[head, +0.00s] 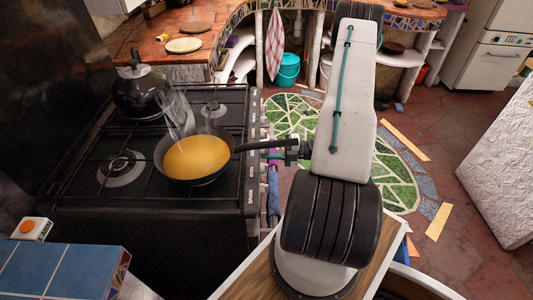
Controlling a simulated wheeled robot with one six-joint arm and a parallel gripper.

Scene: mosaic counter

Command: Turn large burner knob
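A black stove (85,205) stands at the left, its front edge facing right. Its control panel (253,165) runs along that edge with small pale marks. The single knobs are too small to make out, so I cannot tell which is the large burner knob. My gripper (274,150) is at the front edge, close to the end of the pan handle. Its fingers are small and dark, and I cannot tell whether they are open or touch anything.
A steaming pan (208,182) with yellow contents sits on the stove, its handle (265,145) jutting past the front edge. A kettle (140,92) stands behind. A blue-tiled counter (65,268) is at the near left. Open mosaic floor (395,190) lies beyond my arm.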

